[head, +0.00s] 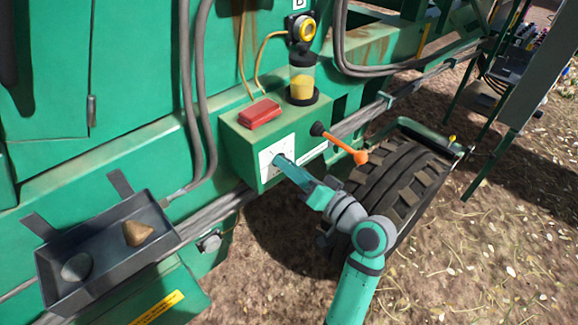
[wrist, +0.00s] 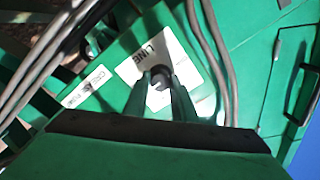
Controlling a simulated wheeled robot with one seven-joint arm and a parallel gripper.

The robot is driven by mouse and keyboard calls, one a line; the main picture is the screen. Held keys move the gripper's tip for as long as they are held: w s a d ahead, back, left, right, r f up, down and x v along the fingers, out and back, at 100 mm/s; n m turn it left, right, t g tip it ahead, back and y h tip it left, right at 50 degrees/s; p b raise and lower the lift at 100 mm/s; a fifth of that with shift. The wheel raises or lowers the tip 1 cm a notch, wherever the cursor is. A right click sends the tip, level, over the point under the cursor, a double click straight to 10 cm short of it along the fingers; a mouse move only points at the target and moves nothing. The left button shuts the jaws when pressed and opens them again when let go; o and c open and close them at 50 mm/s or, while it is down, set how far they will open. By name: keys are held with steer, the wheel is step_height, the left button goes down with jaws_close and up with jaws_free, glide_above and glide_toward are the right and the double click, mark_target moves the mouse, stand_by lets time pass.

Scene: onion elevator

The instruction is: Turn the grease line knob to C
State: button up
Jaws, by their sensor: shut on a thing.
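The grease line knob (wrist: 159,78) is a dark round knob on a white label plate (wrist: 141,66) marked "LINE". The plate (head: 266,163) also shows in the head view, on the front of a green box (head: 231,142). My gripper (wrist: 158,76) is shut on the knob, with one finger on each side of it. In the head view my gripper (head: 284,162) reaches the plate from the lower right and hides the knob. I cannot read the position letters or tell where the knob points.
An orange-tipped lever (head: 345,147) sticks out right of the plate. A red block (head: 259,113) and a grease reservoir (head: 302,80) sit on the box. A big tyre (head: 395,185) stands at right. A metal tray (head: 108,254) holding two lumps hangs at lower left. Grey hoses (wrist: 214,52) run beside the plate.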

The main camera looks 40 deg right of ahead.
stand_by(0.4)
steer(key=o, duration=1)
steer(key=shift+o, duration=0.2)
steer(key=s, duration=1.1)
steer(key=shift+d, duration=0.45)
steer(key=shift+w+f, duration=0.1)
steer(key=shift+w, duration=0.05)
